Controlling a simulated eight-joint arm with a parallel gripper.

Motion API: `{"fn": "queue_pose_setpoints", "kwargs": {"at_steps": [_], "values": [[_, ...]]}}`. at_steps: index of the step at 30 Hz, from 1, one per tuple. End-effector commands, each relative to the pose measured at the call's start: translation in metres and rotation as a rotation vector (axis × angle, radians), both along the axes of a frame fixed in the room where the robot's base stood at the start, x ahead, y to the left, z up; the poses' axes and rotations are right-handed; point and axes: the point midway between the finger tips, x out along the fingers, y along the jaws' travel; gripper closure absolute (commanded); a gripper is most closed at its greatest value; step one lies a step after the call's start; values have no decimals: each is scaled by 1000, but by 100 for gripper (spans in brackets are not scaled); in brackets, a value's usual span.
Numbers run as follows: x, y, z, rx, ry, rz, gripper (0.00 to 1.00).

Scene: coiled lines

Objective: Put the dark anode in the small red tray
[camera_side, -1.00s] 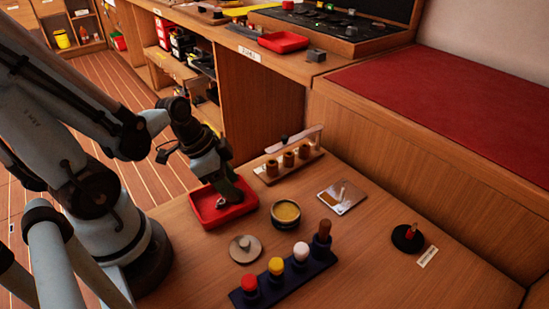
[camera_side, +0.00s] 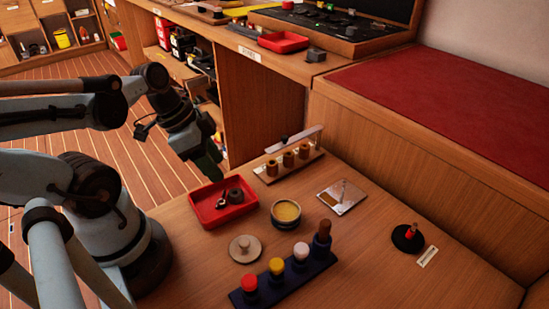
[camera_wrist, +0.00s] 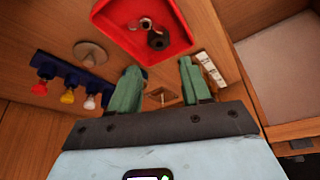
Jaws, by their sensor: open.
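The small red tray (camera_side: 207,215) sits on the wooden table, near my arm's base. A dark ring-shaped piece, likely the dark anode (camera_side: 235,196), lies inside it at the right, beside a small shiny metal piece (camera_side: 222,203). In the wrist view the tray (camera_wrist: 112,28) is at the top, with the dark piece (camera_wrist: 158,41) and the metal piece (camera_wrist: 145,23) in it. My gripper (camera_side: 212,178) is raised above and behind the tray, apart from it. In the wrist view its green fingers (camera_wrist: 160,85) are spread, with nothing between them.
A round lid (camera_side: 244,248) and a dark stand of coloured-top pieces (camera_side: 287,278) are in front. Another red tray (camera_side: 283,42) lies on the back counter.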

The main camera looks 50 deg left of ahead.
Motion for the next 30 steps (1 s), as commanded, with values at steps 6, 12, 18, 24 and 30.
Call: {"fn": "queue_pose_setpoints", "kwargs": {"at_steps": [6,12,18,24,30], "values": [[-7,4,18,-1,1,3,52],[-11,6,30,-1,1,1,52],[-8,5,33,8,0,28,52],[23,-1,35,36,-43,211,52],[59,-20,44,2,-153,397,52]]}}
